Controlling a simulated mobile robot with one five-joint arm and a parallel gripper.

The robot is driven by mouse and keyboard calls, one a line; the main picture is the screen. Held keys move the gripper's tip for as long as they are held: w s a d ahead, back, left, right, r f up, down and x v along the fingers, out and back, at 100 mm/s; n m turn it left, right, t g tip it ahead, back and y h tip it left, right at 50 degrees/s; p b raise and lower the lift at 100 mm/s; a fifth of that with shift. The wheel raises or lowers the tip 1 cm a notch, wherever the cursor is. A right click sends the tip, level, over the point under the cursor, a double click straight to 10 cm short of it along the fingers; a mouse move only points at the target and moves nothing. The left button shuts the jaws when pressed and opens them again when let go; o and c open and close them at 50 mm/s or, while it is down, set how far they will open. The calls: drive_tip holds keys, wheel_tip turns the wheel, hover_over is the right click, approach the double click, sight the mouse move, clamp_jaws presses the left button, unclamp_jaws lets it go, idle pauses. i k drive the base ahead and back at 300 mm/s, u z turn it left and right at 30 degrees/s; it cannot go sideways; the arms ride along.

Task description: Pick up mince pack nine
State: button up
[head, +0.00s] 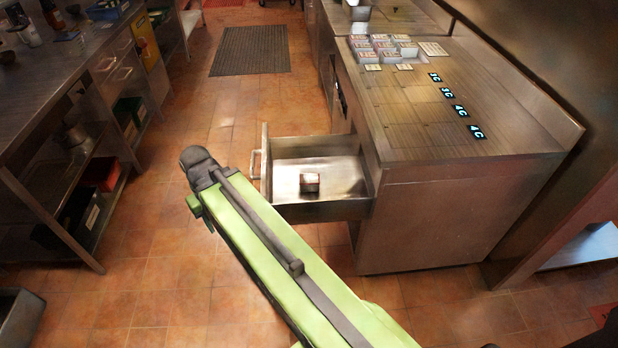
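One small pack (310,182) with a pale top and brownish sides sits alone in the open steel drawer (335,170). Several similar pale-topped packs (383,45) stand close together in rows at the far end of the steel counter. The labels are too small to read, so I cannot tell which is mince pack nine. My green arm reaches from the bottom of the picture to the left of the drawer and ends in a dark joint. No gripper fingers show.
Flat white labels (433,49) and several dark markers with cyan symbols (461,111) lie on the counter (420,135). The drawer stands pulled out leftward into the aisle. A steel bench (60,85) with shelves lines the left. The tiled floor (225,120) between is clear, with a dark mat (250,50) farther back.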

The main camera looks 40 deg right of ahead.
sight(308, 182)
drive_tip(key=u, duration=0.05)
drive_tip(key=i, duration=1.2)
drive_tip(key=u, duration=0.05)
